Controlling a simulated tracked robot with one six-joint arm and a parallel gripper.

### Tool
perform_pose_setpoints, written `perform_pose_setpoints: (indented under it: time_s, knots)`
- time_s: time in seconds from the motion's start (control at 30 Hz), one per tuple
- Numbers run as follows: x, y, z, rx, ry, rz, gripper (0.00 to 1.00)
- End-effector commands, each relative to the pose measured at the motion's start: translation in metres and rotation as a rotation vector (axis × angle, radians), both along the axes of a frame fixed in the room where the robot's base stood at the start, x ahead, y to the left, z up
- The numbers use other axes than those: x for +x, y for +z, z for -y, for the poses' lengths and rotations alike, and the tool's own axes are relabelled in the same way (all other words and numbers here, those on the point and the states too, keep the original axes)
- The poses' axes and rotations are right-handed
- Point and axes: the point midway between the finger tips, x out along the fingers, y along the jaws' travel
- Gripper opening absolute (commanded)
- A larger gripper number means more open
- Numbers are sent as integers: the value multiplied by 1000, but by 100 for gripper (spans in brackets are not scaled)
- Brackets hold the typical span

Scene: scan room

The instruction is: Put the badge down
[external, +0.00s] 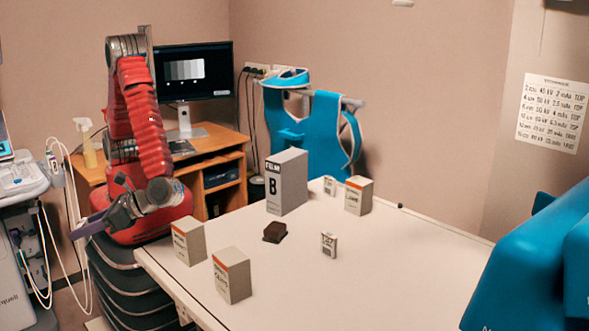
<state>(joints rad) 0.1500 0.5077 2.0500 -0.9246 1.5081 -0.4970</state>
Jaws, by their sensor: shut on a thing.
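My gripper (84,229) is at the left, beyond the left edge of the white table and in front of the wooden desk. It points down to the left and is shut on the badge. The badge itself is too small or too hidden between the fingers to make out clearly. The white table (390,275) spreads out to the right of my gripper.
Two boxes (189,241) (232,275) stand near the table's left edge. A tall grey box B (287,182), another box (358,195), two small labelled items (329,245) (329,186) and a dark block (275,232) stand farther in. The table's front right is clear.

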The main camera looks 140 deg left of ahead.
Motion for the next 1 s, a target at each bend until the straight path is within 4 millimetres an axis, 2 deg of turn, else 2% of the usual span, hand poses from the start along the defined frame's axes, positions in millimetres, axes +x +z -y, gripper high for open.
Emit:
perform_pose_setpoints:
  time_s: [0.2,0.37,0.57,0.7,1.0]
  knots:
    - [34,27,10,-1,317,3,14]
    - [76,51,2,-1,578,5,14]
    - [135,73,-44,0,904,2,14]
    - [165,81,-87,0,1088,2,14]
    - [199,87,-176,1,1386,1,14]
